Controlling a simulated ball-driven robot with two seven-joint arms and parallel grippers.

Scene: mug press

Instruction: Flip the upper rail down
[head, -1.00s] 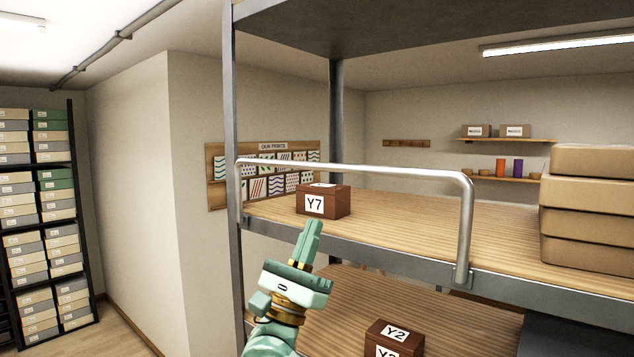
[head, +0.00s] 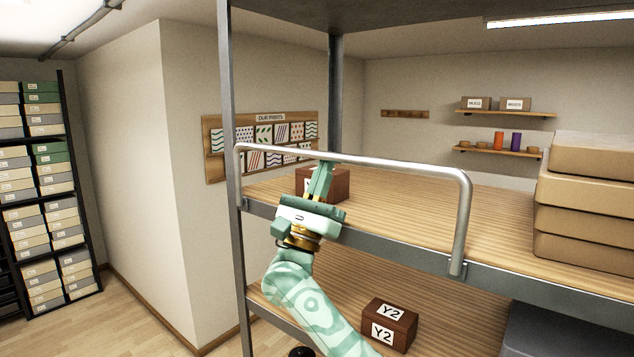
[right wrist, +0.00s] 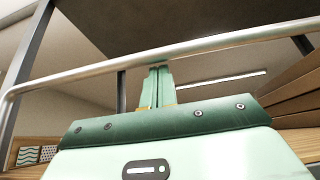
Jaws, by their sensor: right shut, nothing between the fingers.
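The upper rail (head: 400,170) is a silver metal bar standing upright along the front of the upper shelf (head: 400,228). It also crosses the right wrist view (right wrist: 215,42). My right gripper (head: 325,166) is shut and empty, pointing up with its fingertips at the rail's long bar. In the right wrist view the fingertips (right wrist: 159,68) end just below the bar; I cannot tell whether they touch it. Behind the gripper, a brown box (head: 336,183) sits on the upper shelf, its label mostly hidden. My left gripper is not in view.
A brown box marked Y2 (head: 389,325) is on the lower shelf (head: 460,310). Stacked cardboard boxes (head: 585,195) fill the upper shelf's right end. A grey post (head: 232,120) stands at the left. The upper shelf's middle is clear.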

